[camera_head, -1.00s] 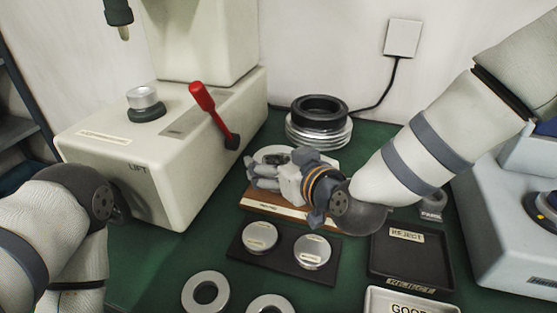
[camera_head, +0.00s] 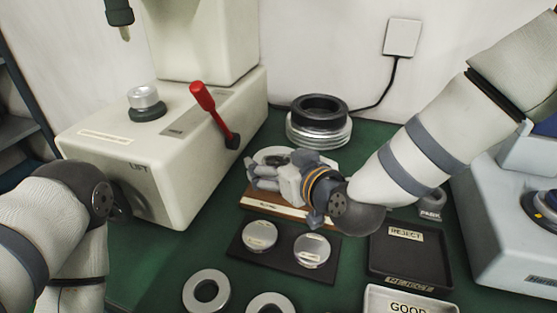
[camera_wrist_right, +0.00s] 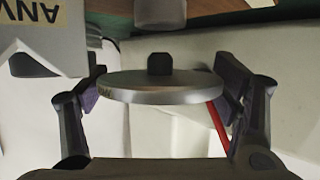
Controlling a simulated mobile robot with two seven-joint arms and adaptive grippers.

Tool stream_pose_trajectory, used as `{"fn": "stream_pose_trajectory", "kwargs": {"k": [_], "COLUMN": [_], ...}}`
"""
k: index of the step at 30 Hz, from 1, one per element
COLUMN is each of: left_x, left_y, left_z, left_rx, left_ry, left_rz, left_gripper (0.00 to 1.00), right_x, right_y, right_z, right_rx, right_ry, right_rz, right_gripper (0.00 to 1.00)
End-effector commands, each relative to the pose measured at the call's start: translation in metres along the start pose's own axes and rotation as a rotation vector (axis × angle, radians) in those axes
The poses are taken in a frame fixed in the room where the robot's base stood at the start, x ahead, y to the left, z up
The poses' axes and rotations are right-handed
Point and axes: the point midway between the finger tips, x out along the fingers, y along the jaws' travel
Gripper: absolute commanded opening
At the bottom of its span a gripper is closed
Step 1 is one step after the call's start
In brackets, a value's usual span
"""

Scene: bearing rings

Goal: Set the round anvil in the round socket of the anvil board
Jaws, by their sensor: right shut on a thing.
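My right gripper (camera_head: 264,176) is low over the anvil board (camera_head: 272,206), a board with a wooden front edge and pale top near the middle of the head view. In the right wrist view, the right gripper (camera_wrist_right: 160,90) is shut on the round anvil (camera_wrist_right: 160,96), a flat metal disc with a short black stem. The disc sits between the two finger pads. My gripper and wrist hide much of the board, and I cannot make out the round socket. My left arm shows at the left, but its gripper is not in view.
Two labelled round discs lie on a black plate (camera_head: 283,274) in front of the board. A ring stack (camera_head: 318,130) stands behind. The pale press (camera_head: 185,150) with a red lever (camera_head: 205,100) is at left. The reject tray (camera_head: 410,262) is at right. Loose rings (camera_head: 187,291) lie in front.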

Motion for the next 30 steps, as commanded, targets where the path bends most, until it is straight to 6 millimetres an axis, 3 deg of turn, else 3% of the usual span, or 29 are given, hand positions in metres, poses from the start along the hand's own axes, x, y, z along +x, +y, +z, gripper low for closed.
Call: {"fn": "stream_pose_trajectory", "kwargs": {"k": [18, 30], "left_x": [0.005, -0.004], "left_y": [0.000, 0.000], "left_z": [0.003, -0.002], "left_rx": [0.000, 0.000], "left_ry": [-0.015, 0.012], "left_rz": [-0.001, 0.000], "left_gripper": [0.37, 0.37], "right_x": [0.005, 0.001], "right_y": [0.000, 0.000], "right_z": [0.013, 0.001], "right_rx": [-0.001, -0.003], "right_ry": [0.003, 0.009], "right_rz": [0.000, 0.002], "right_gripper": [0.28, 0.28]}}
